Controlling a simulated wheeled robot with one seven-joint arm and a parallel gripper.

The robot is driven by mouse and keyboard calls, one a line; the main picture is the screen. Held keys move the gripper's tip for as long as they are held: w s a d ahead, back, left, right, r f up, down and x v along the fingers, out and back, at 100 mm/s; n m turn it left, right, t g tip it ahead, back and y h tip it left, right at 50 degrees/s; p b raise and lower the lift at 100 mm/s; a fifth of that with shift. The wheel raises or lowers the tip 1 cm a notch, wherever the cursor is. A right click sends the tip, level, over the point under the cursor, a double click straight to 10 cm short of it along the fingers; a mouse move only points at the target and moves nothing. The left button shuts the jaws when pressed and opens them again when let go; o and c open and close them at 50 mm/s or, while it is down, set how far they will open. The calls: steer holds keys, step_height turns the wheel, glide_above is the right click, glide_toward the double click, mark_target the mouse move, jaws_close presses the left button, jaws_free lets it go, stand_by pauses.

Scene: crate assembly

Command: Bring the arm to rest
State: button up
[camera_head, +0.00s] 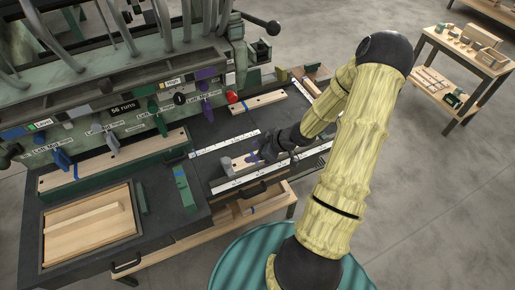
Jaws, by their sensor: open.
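My yellow arm with black joints reaches from the lower middle up to the upper right and bends back down to the workbench. My gripper (260,154) is at the end of the dark wrist, low over the bench's middle right, beside the white ruled strips. It looks small and dark, and its fingertips are hard to make out. I see nothing clearly held in it. A small grey piece (225,164) lies just left of it; I cannot tell whether they touch.
A green machine (130,95) with levers and labels stands along the bench's back. A tray (43,236) with wooden boards is at the front left. Wood pieces (262,202) lie on a lower shelf. A small wooden table (430,46) stands at the far right, with open floor between.

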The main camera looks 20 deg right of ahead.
steer(key=shift+s+d+r, duration=0.25)
steer(key=shift+r, duration=0.2)
stand_by(0.3)
steer(key=s+a+r+m+g+h, duration=0.2)
steer(key=s+a+r+m+h, duration=0.1)
steer(key=s+r, duration=0.3)
steer(key=s+a+r+m+g+h, duration=0.1)
steer(key=s+a+r+m+h, duration=0.2)
steer(key=s+a+r+m, duration=0.3)
step_height(320, 180, up, 4)
steer(key=shift+s+a+r+g, duration=0.1)
steer(key=shift+s+a+g, duration=0.05)
steer(key=shift+a+g, duration=0.2)
steer(key=shift+c, duration=0.5)
